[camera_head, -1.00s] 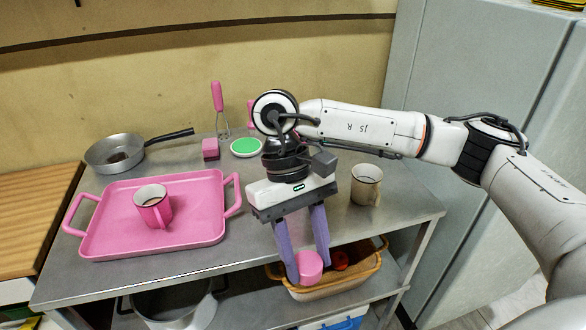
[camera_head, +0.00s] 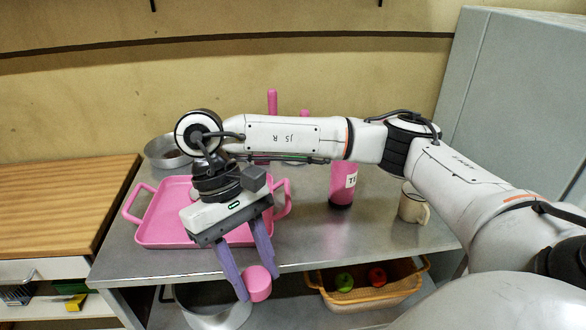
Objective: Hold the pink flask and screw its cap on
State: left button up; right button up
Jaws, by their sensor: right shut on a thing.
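The pink flask (camera_head: 343,188) stands upright on the grey table, right of the pink tray; a white label shows on its side and my right arm hides its top. My right gripper (camera_head: 257,285) is shut on a small pink cylinder, the cap (camera_head: 259,284), held between its purple fingertips. The gripper points down in front of the table's front edge, left of the flask and apart from it. My left gripper is not in view.
The pink tray (camera_head: 158,222) is partly behind my right gripper. A beige mug (camera_head: 411,205) stands right of the flask. A pan (camera_head: 163,152) is at the back left. Below, a basket (camera_head: 372,297) holds fruit beside a pot (camera_head: 222,312). Bare tabletop lies in front of the flask.

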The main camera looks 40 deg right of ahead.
aim_at(343, 176)
jog(key=u, duration=0.05)
jog(key=k, duration=0.9)
jog(key=z, duration=1.25)
jog(key=i, duration=0.5)
